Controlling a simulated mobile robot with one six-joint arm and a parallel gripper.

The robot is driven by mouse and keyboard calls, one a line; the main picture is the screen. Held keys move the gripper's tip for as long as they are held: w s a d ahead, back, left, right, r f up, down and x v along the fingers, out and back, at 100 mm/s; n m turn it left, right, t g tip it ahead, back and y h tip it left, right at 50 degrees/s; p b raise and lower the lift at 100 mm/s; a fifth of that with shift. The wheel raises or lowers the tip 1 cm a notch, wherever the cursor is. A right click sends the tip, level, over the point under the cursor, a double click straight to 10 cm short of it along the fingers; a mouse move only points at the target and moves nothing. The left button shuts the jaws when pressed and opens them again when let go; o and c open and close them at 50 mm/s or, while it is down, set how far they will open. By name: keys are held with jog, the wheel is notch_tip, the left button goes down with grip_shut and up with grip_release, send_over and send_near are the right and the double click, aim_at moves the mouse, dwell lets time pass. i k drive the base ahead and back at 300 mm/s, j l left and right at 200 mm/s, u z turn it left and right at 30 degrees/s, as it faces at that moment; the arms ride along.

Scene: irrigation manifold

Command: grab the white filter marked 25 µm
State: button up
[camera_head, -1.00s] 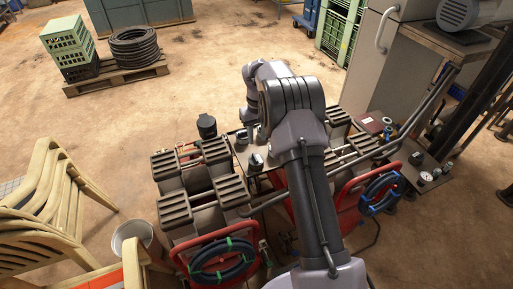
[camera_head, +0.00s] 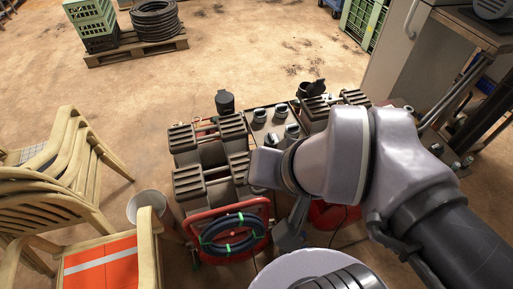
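Several small cylinders with pale and dark parts stand on a dark tray (camera_head: 278,123) between the ribbed grey blocks. One cylinder (camera_head: 260,115) is at the tray's left, one (camera_head: 281,110) at the back, and one (camera_head: 292,131) at the right. Their markings are too small to read, so I cannot tell which is the white 25 µm filter. My arm reaches in from the lower right and bends left in front of the tray. What looks like my gripper (camera_head: 289,238) hangs below the wrist, nearer than the tray and apart from the cylinders. Its fingers cannot be made out.
Ribbed grey blocks (camera_head: 203,180) flank the tray. A dark cup (camera_head: 225,102) stands behind it. A red reel with a dark hose (camera_head: 233,236) is in front. Stacked chairs (camera_head: 75,150) and a bucket (camera_head: 147,205) are at left. Open floor lies behind.

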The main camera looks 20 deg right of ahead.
aim_at(293, 130)
jog(key=l+u, duration=0.1)
jog(key=l, duration=0.5)
jog(key=l+u, duration=0.15)
jog(key=l, duration=0.5)
jog(key=k+l+u, duration=0.1)
jog(key=l, duration=0.5)
